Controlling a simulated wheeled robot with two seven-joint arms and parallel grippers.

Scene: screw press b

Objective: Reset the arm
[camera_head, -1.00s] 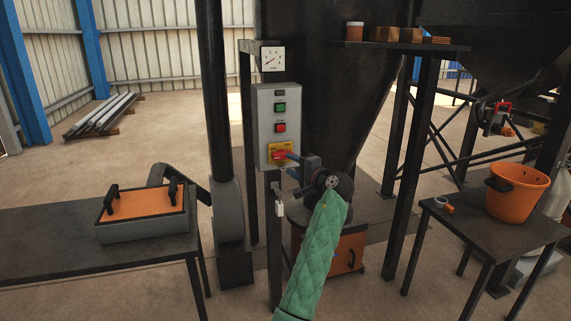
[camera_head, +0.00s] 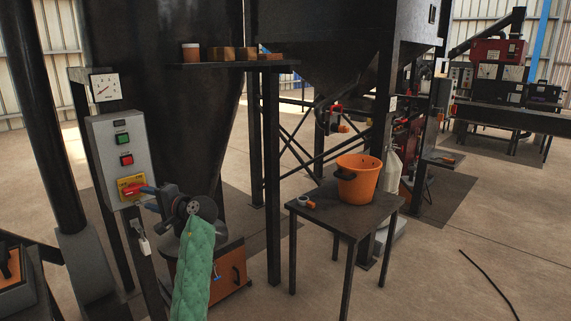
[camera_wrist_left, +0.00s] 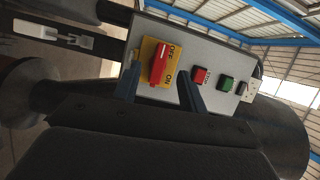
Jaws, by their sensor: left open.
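My left arm, in a green quilted sleeve, reaches up at the lower left of the head view. Its left gripper (camera_head: 147,193) is in front of the red rotary switch (camera_head: 134,190) on a grey control box (camera_head: 124,146). In the left wrist view the blue fingers of the left gripper (camera_wrist_left: 160,90) are open and apart, with the red switch handle (camera_wrist_left: 159,64) on its yellow OFF/ON plate between them in the picture. I cannot tell whether the fingers touch it. My right gripper is not in view.
A dark table (camera_head: 345,214) holds an orange bucket (camera_head: 359,179) and a small orange-and-white item. A shelf (camera_head: 235,65) with blocks hangs above. Dark posts stand close to the arm. A padlock (camera_head: 143,246) hangs below the box. Open floor lies to the right, with a black cable on it.

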